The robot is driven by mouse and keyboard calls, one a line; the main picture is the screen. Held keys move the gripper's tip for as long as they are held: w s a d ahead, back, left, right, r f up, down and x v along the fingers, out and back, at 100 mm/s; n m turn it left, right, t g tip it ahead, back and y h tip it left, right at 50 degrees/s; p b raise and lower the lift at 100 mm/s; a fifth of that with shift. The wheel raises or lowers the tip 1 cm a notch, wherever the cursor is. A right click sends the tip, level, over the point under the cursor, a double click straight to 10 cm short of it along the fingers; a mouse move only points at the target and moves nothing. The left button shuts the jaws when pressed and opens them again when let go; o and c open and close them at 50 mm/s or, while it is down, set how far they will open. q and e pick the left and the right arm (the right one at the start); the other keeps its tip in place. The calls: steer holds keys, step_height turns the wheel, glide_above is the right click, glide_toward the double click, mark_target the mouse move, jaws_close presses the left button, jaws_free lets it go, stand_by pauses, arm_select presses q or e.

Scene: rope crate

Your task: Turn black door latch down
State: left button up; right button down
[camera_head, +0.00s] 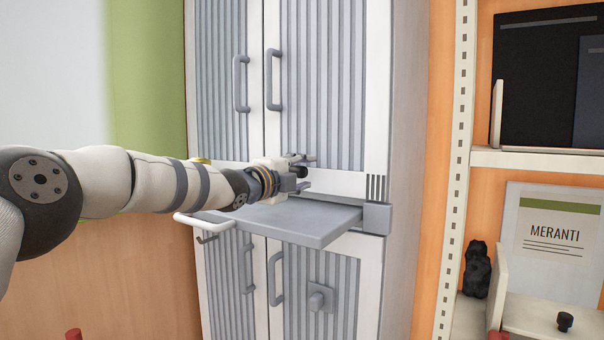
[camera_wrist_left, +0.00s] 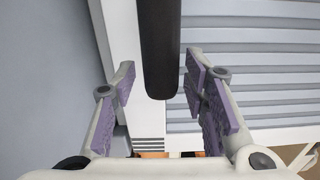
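The black door latch (camera_wrist_left: 159,48) shows in the left wrist view as a dark bar coming down from the top middle. Its rounded end lies between the two fingers of my left gripper (camera_wrist_left: 160,78). The fingers are spread wide, with a gap on both sides of the bar. In the head view my left gripper (camera_head: 300,174) is at the front of the tall cabinet (camera_head: 345,182), just above the pulled-out grey shelf. The gripper largely hides the latch there. My right gripper is not in view.
The grey shelf (camera_head: 295,222) juts out just below my left gripper. Grey door handles (camera_head: 273,80) stick out above, and a grey knob (camera_head: 318,297) is on the lower door. A shelf unit (camera_head: 452,170) with books and a MERANTI sign (camera_head: 555,235) stands at the right.

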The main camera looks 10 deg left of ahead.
arm_select(q)
steer(key=v, duration=1.2)
